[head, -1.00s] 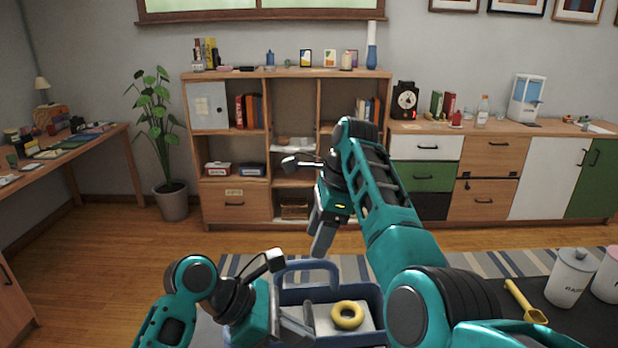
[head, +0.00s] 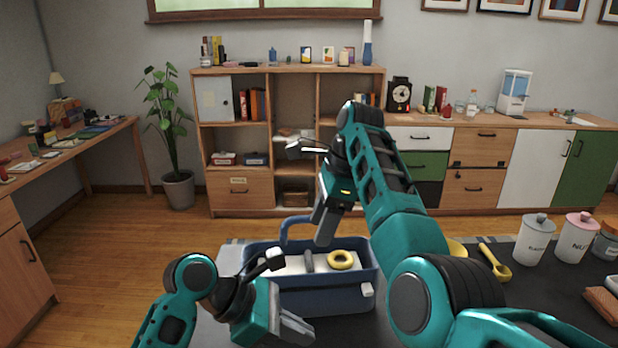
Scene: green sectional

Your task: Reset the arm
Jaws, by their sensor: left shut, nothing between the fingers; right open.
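My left gripper (head: 297,328) is low in the head view, shut and empty, in front of the near side of a blue basket. My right gripper (head: 326,226) is raised above the basket's far side, pointing down. It is open and nothing shows in it; its fingers overlap in this view. My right arm crosses the middle of the view and hides part of the shelf behind.
The blue basket (head: 322,302) holds a yellow ring (head: 341,260) and a grey item. A dark counter (head: 545,290) at right carries a yellow scoop (head: 495,262), a white canister (head: 534,240) and a pink-lidded canister (head: 575,238). A shelf (head: 235,140) stands behind.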

